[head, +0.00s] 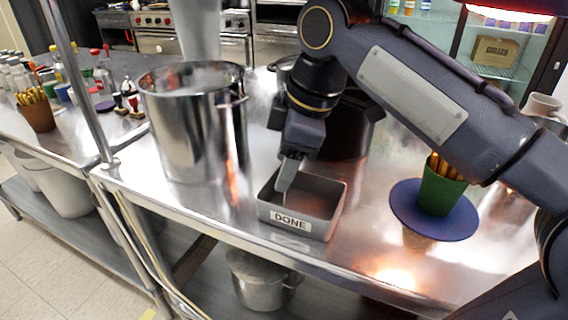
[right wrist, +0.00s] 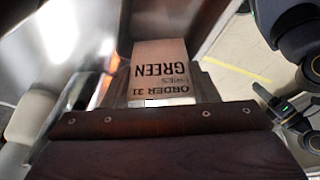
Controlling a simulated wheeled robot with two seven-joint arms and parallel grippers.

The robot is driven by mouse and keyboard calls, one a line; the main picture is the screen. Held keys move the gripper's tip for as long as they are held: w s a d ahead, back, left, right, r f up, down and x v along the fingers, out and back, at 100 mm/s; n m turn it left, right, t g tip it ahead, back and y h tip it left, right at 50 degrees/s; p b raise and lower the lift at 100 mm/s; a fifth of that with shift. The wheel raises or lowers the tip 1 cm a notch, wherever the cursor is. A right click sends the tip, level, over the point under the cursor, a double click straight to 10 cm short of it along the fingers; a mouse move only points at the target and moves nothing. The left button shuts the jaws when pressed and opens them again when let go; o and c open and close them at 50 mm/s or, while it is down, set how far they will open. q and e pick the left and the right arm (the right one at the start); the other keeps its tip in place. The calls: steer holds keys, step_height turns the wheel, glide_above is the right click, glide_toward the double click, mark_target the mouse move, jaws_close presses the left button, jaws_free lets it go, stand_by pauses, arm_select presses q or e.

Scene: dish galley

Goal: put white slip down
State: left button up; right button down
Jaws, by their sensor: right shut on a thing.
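My right gripper (head: 287,172) reaches down over a grey open tray (head: 333,207) with a "DONE" label on its front. The white slip (right wrist: 162,65) shows in the right wrist view, printed upside down there with "ORDER 21", "FRIES" and "GREEN". My right gripper is shut on the slip, beyond the dark gripper body that fills the bottom of that view. In the head view I cannot clearly tell the slip from the fingertips. Whether it touches the tray floor is unclear. My left gripper is not in the head view.
A tall steel pot (head: 190,130) stands left of the tray, and a dark pot (head: 345,130) stands behind it. A green cup of fries (head: 440,190) stands on a blue disc (head: 405,205) to the right. The counter's front edge runs just before the tray.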

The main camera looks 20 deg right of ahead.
steer(key=shift+w+r+g, duration=0.2)
steer(key=shift+w+g, duration=0.2)
steer(key=shift+g, duration=0.1)
step_height(320, 180, down, 2)
steer(key=shift+f+g+b, duration=0.2)
steer(key=shift+g+b, duration=0.1)
steer(key=shift+b, duration=0.2)
steer(key=shift+f, duration=0.3)
steer(key=shift+f, duration=0.15)
steer(key=c, duration=0.5)
jaws_free()
steer(key=p+v, duration=0.3)
steer(key=v, duration=0.5)
steer(key=shift+s+f, duration=0.1)
steer(key=shift+f, duration=0.05)
